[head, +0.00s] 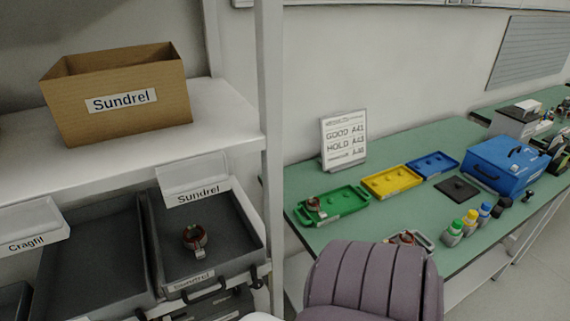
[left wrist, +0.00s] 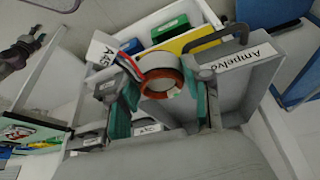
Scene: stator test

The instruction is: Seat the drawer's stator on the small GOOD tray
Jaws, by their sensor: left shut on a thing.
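My left gripper (left wrist: 160,105) is shut on a stator (left wrist: 160,75), a copper-coloured ring with red, black and white leads and a white tag that seems to read A45. The head view does not show this gripper. Another stator (head: 195,238) with a tag lies in the open Sundrel drawer (head: 163,250). On the bench is a green tray (head: 345,201) with a stator (head: 313,205) at its left end. A dark jointed part (left wrist: 18,56), perhaps my right gripper, is at the wrist view's left edge.
A yellow tray (head: 392,181) and a blue tray (head: 433,163) stand beside the green one, before a GOOD/HOLD sign (head: 344,142). A purple chair (head: 372,280) blocks the bench front. Bottles, a dark pad (head: 456,188) and a blue toolbox (head: 505,163) are at right.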

